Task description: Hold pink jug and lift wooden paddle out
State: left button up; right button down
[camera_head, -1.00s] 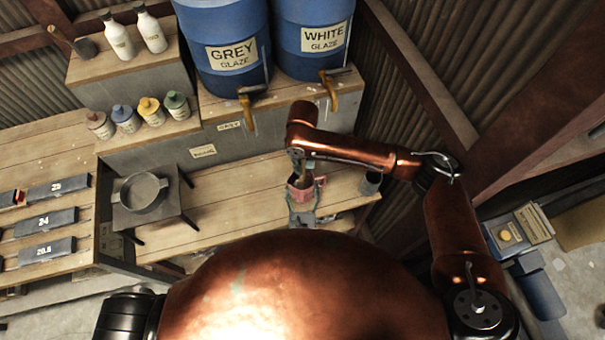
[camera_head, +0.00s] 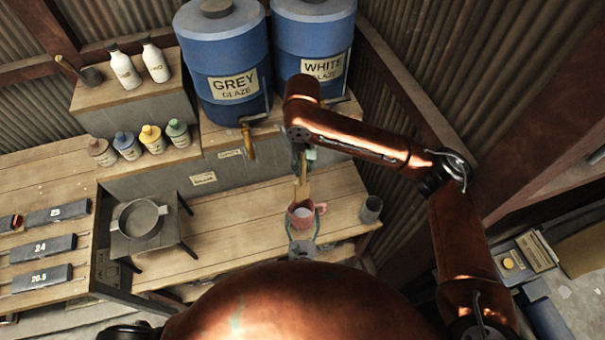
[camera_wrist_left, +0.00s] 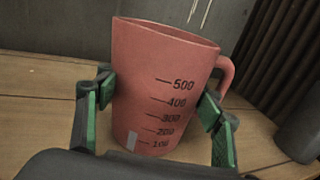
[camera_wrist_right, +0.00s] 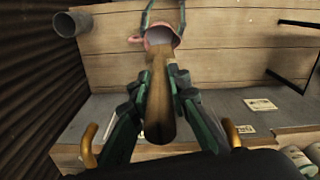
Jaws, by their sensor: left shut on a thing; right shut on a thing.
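The pink jug (camera_head: 301,216) stands on the wooden bench, with its graduated side facing the left wrist view (camera_wrist_left: 165,85). My left gripper (camera_head: 301,245) is shut around the jug, with one green-padded finger on each side in the left wrist view (camera_wrist_left: 155,105). The wooden paddle (camera_head: 302,188) is upright above the jug. My right gripper (camera_head: 302,160) is shut on the paddle's upper part. In the right wrist view the paddle (camera_wrist_right: 159,100) runs between the fingers (camera_wrist_right: 158,95) toward the jug (camera_wrist_right: 160,36). Whether the paddle's lower end is clear of the jug's rim is unclear.
A grey cup (camera_head: 371,209) stands right of the jug. A dark stand with a round pan (camera_head: 139,222) is to the left. Blue glaze barrels (camera_head: 229,60) with taps sit on the raised shelf behind, near my right arm.

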aim_at(302, 224)
jog(key=shift+r, duration=0.35)
pick_arm(q)
jog(key=o, duration=1.5)
jog(key=shift+o, duration=0.2)
jog(key=s, duration=0.7)
jog(key=shift+s+d, duration=0.1)
jog(key=shift+s, duration=0.15)
jog(key=w, duration=0.7)
jog(key=shift+w, duration=0.25)
pick_arm(e)
notch_tip(302, 224, down, 16)
jog(key=shift+r, duration=0.1)
